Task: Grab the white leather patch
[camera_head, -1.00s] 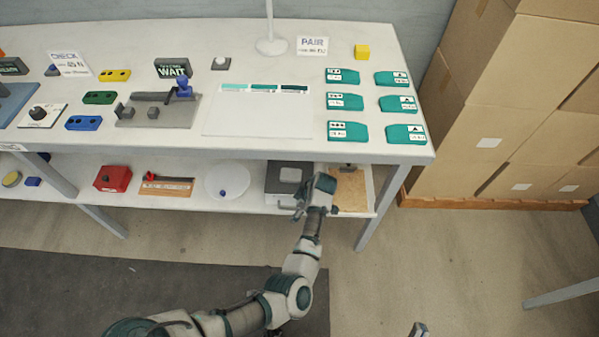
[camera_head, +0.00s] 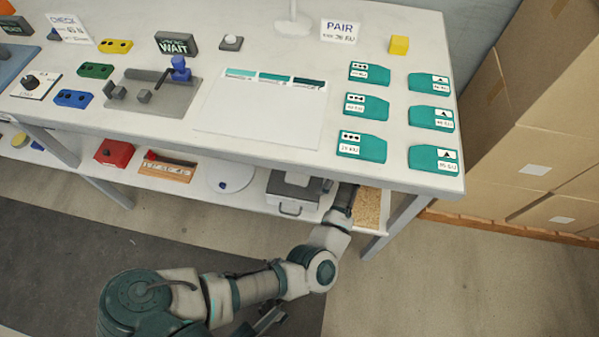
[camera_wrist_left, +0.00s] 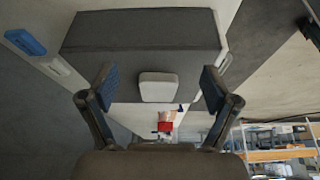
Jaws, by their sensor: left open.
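The white leather patch (camera_wrist_left: 157,88) looks like a rounded white square lying against a dark grey box (camera_wrist_left: 140,32) in the left wrist view. In the head view the patch (camera_head: 298,179) is on top of the grey box (camera_head: 283,190) on the lower shelf. My left gripper (camera_wrist_left: 158,80) is open, one finger on each side of the patch in the picture, with clear gaps to it. In the head view my left gripper reaches under the table's front edge, right of the box, and its fingers are hidden. A dark finger-like part shows at the bottom edge, possibly my right gripper.
The table top (camera_head: 400,170) overhangs the shelf close above my left wrist. A brown cork-like board (camera_head: 368,207) lies right of the box. A white round plate (camera_head: 232,177) and a red box (camera_head: 115,151) stand left. A table leg (camera_head: 400,222) is at right.

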